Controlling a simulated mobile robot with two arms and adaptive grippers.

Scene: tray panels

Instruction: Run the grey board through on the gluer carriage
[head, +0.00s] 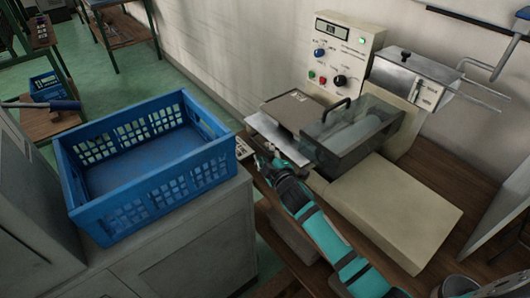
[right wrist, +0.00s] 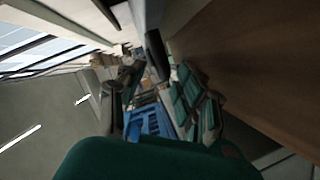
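The grey-brown board (head: 297,109) lies flat at the gluer's left end, above the bare metal plate of the carriage (head: 268,135). The gluer (head: 335,62) has a control panel with a lit green lamp. A clear cover with a black handle (head: 337,109) stands over its roller, right of the board. My right gripper (head: 266,160) is low at the carriage's front left edge, below the board in the picture. In the right wrist view its fingers (right wrist: 155,105) stand apart, with nothing visible between them. Contact with the carriage cannot be told. My left gripper is not in view.
An empty blue crate (head: 150,160) stands on a grey cabinet (head: 190,245) at left. The gluer's beige housing (head: 395,210) fills the bench front at right. A metal box with rods (head: 420,80) is behind. Green floor is open at upper left.

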